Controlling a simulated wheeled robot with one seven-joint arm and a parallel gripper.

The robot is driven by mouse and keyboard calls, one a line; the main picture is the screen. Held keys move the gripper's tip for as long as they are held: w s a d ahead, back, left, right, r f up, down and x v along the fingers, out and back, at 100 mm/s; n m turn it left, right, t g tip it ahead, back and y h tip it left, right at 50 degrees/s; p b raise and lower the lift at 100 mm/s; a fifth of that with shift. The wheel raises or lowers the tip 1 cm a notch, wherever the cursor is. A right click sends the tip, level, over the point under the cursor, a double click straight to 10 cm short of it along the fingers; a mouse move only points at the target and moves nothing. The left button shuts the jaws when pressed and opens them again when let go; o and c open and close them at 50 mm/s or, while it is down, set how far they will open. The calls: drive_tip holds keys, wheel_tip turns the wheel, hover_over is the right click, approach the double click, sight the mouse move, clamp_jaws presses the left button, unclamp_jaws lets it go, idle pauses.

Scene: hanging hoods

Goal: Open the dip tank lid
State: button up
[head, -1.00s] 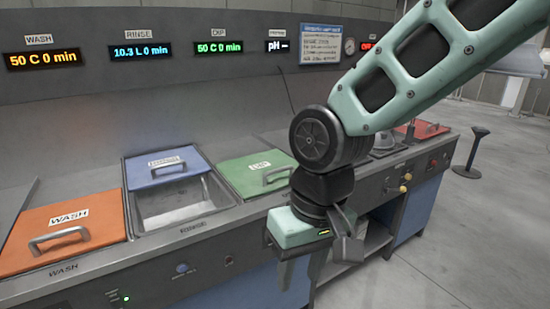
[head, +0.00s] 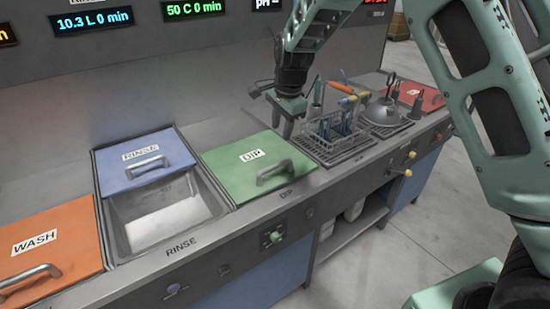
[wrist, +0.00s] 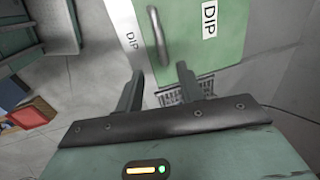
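The green dip tank lid (head: 232,168), labelled DIP, lies flat over its tank in the head view. Its grey bar handle (head: 273,172) is near the front right edge. In the wrist view the green lid (wrist: 230,40) fills the upper middle, with the handle (wrist: 155,35) just beyond my fingertips. My gripper (head: 288,132) hangs pointing down beside the lid's right back edge, near the wire rack. In the wrist view my gripper (wrist: 159,70) has its two fingers apart with nothing between them. The fingers look clear of the handle.
A wire rack (head: 335,135) with tools and a grey domed item (head: 385,112) stand right of the lid. Left are the rinse tank with its blue lid (head: 125,158) pushed back, and the orange wash lid (head: 60,245). A display panel (head: 195,8) is on the wall behind.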

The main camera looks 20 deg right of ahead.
sight(276, 166)
drive_tip(key=w+f+p, duration=0.1)
drive_tip(key=f, duration=0.8)
drive_tip(key=w+a+f+p, duration=0.1)
drive_tip(key=f, duration=0.4)
drive_tip(key=shift+w+f+p, duration=0.1)
drive_tip(key=shift+w+p, duration=0.2)
drive_tip(key=shift+c, duration=0.4)
clamp_jaws()
